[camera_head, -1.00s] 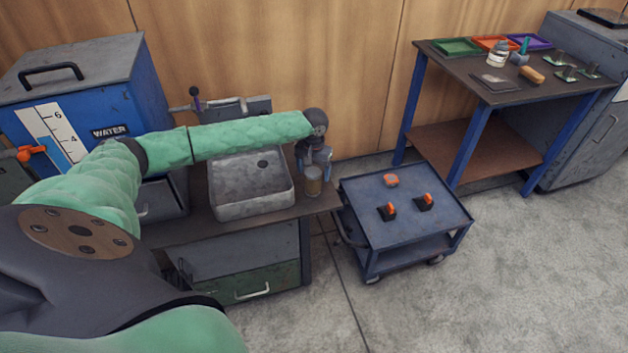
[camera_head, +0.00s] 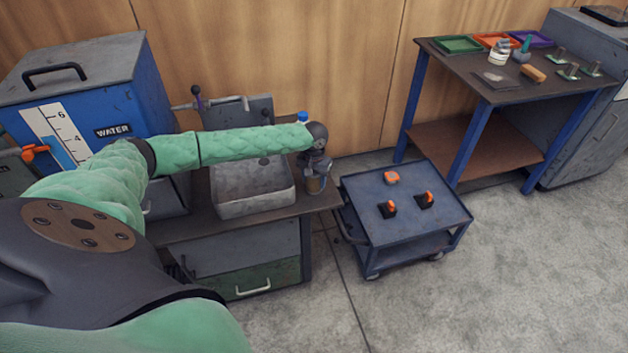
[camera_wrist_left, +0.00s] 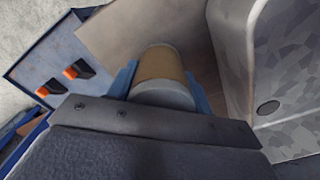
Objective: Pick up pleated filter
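The pleated filter is a short tan cylinder with a pale grey end. It stands upright near the right end of the sink counter in the head view (camera_head: 316,185) and fills the middle of the left wrist view (camera_wrist_left: 160,72). My left gripper (camera_head: 318,174) is over it. In the wrist view its blue fingers (camera_wrist_left: 160,84) lie on both sides of the filter, set apart. Whether they press on it is hard to see. The palm hides part of the filter's near end. My right gripper is not in view.
A grey sink basin (camera_head: 255,207) stands left of the filter. A blue cart (camera_head: 405,224) with orange-topped parts is to the right. A workbench (camera_head: 485,76) with coloured trays stands farther right. A blue water tank (camera_head: 120,95) is at the left.

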